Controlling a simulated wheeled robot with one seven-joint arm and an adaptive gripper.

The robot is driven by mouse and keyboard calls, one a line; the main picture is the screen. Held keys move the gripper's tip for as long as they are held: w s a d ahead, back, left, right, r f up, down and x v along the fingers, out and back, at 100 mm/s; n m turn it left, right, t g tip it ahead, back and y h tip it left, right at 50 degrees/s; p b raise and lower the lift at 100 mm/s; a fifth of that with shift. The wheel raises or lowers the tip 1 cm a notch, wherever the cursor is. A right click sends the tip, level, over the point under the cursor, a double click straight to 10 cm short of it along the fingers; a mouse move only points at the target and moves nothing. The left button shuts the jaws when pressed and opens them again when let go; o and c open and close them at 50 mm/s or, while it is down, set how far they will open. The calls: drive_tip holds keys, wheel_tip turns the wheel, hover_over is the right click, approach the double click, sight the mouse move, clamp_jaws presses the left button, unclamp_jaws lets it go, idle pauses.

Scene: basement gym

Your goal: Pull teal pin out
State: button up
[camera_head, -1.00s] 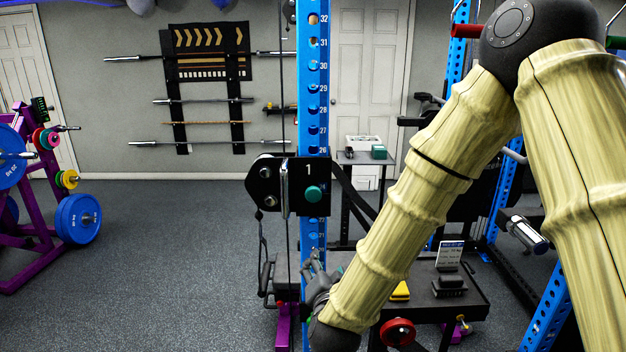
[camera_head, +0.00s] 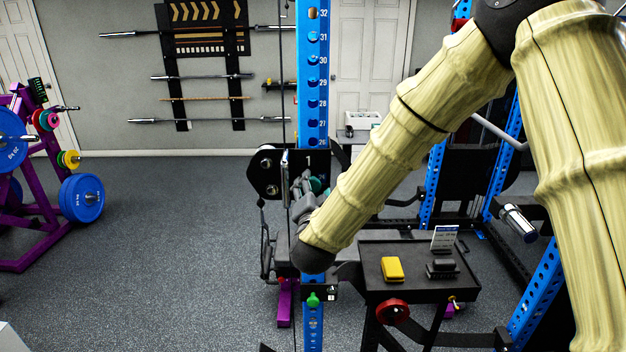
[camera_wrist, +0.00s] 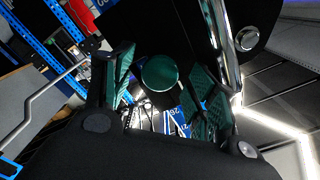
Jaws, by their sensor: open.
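The teal pin (camera_head: 316,186) sticks out of the black plate (camera_head: 266,172) marked 1 on the blue upright. In the head view it is partly hidden by my gripper (camera_head: 304,184). In the wrist view the round teal knob of the pin (camera_wrist: 160,74) sits between the two fingers of my gripper (camera_wrist: 164,82). The fingers have teal pads and stand open, with a visible gap on each side of the knob. The pin's shaft is hidden behind the knob in the wrist view.
A green knob (camera_head: 313,300) sits lower on the blue upright (camera_head: 312,80). A black table (camera_head: 405,285) to the right holds a yellow block (camera_head: 392,269) and a small sign (camera_head: 444,238). A purple weight rack (camera_head: 45,205) stands at the left, with open floor between.

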drive_tip(key=shift+w+p, duration=0.3)
drive_tip(key=shift+w, duration=0.9)
